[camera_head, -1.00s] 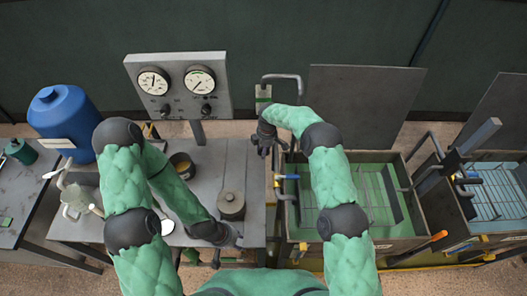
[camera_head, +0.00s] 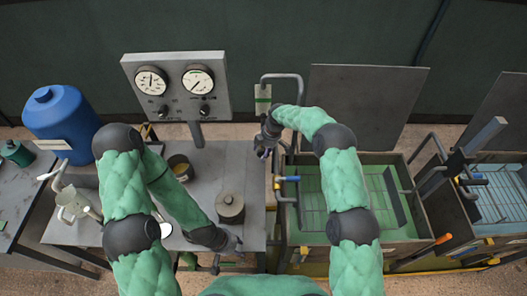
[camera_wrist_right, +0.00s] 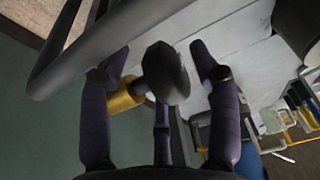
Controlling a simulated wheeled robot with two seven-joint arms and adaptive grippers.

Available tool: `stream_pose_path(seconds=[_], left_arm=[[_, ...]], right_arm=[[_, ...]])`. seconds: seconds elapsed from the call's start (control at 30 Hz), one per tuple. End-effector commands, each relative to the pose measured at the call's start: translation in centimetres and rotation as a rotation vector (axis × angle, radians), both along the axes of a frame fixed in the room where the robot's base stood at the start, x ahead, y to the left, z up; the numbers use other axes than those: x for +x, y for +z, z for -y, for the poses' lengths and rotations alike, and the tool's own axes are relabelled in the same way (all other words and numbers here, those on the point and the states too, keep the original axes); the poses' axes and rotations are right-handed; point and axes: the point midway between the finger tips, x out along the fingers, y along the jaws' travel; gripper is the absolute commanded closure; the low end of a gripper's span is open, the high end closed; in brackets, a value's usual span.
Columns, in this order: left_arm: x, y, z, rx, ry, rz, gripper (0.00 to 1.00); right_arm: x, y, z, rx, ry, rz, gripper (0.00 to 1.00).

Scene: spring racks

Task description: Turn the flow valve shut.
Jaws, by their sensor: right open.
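A dark round knob (camera_wrist_right: 166,73) on a brass-coloured fitting (camera_wrist_right: 124,98) shows in the right wrist view; it looks like the flow valve. My right gripper (camera_head: 264,149) is open, with its dark fingers on either side of the knob in the wrist view. Whether any finger touches it I cannot tell. In the head view the gripper is beside the pipework left of the green tank, and it hides the knob. My left gripper (camera_head: 234,243) is low over the front right of the grey table, its fingers too small to read.
A grey pipe (camera_wrist_right: 85,55) crosses close to my right gripper. A blue-handled valve (camera_head: 289,179) sits on the tank's left edge (camera_head: 283,215). The gauge panel (camera_head: 177,85), a lidded pot (camera_head: 230,207) and a blue drum (camera_head: 60,122) stand to the left.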

Motion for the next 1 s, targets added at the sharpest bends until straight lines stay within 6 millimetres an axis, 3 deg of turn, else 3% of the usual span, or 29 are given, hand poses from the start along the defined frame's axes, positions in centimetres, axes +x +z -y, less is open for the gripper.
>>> stream_pose_path(seconds=[0.17, 0.63, 1.0], left_arm=[[0.0, 0.0, 0.0, 0.000, 0.000, 0.000, 0.60], [0.0, 0.0, 0.0, 0.000, 0.000, 0.000, 0.60], [0.0, 0.0, 0.0, 0.000, 0.000, 0.000, 0.60]], right_arm=[[0.0, 0.5, 0.1, 0.000, 0.000, 0.001, 0.38], [0.0, 6.6, 1.7, 0.000, 0.000, 0.000, 0.38], [0.0, 7.2, 1.8, 0.000, 0.000, -0.001, 0.38]])
